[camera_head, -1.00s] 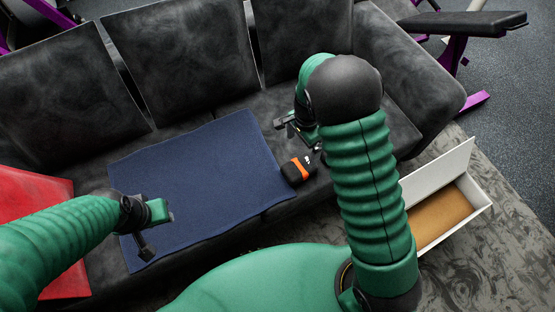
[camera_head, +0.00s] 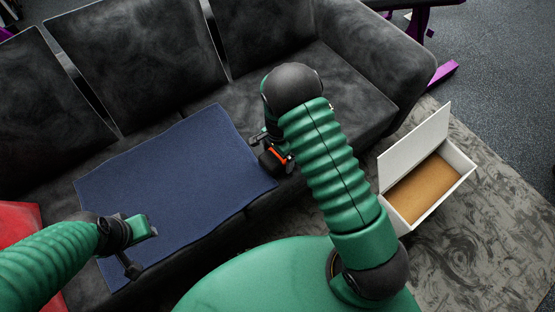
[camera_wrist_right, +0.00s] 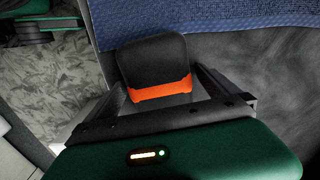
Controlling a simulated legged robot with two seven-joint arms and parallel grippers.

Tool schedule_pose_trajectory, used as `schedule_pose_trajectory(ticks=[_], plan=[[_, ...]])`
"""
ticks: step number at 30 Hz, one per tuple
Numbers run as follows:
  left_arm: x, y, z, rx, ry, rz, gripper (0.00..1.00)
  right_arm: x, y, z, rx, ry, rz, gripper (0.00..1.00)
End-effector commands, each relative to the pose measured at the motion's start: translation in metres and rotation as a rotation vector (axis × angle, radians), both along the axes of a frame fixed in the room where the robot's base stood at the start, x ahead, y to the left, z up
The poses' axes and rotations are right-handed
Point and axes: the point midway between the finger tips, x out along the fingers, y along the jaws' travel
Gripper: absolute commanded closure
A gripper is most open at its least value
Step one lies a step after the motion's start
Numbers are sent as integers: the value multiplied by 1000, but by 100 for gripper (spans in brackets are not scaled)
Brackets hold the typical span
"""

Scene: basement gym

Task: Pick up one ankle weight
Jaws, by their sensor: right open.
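The ankle weight (camera_head: 270,161), black with an orange band, lies on the front of the sofa seat at the right edge of the blue towel. My right gripper (camera_head: 266,146) is right at it, partly hidden by my arm. In the right wrist view, the ankle weight (camera_wrist_right: 153,60) sits between the two spread fingers of the right gripper (camera_wrist_right: 162,88), its orange end toward the palm. The jaws are open, and whether a finger touches it I cannot tell. My left gripper (camera_head: 142,247) is open and empty over the towel's near left corner.
The blue towel (camera_head: 170,165) is spread over the dark sofa (camera_head: 350,90). A red item (camera_head: 18,222) lies at the left. An open white box (camera_head: 425,207) with a brown inside stands on the patterned rug (camera_head: 480,240) at right.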

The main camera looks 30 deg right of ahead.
Motion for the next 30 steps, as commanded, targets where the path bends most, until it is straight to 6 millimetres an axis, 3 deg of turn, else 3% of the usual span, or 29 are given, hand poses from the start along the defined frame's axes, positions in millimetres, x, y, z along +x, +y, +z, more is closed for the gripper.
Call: schedule_pose_trajectory(ticks=[6, 27, 30], plan=[[0, 0, 0, 0, 0, 0, 64, 0, 0, -1, -1, -2, 0, 1], [0, 0, 0, 0, 0, 0, 64, 1, 0, -1, -1, -2, 0, 93], [0, 0, 0, 0, 0, 0, 64, 1, 0, 0, -1, -4, 0, 93]])
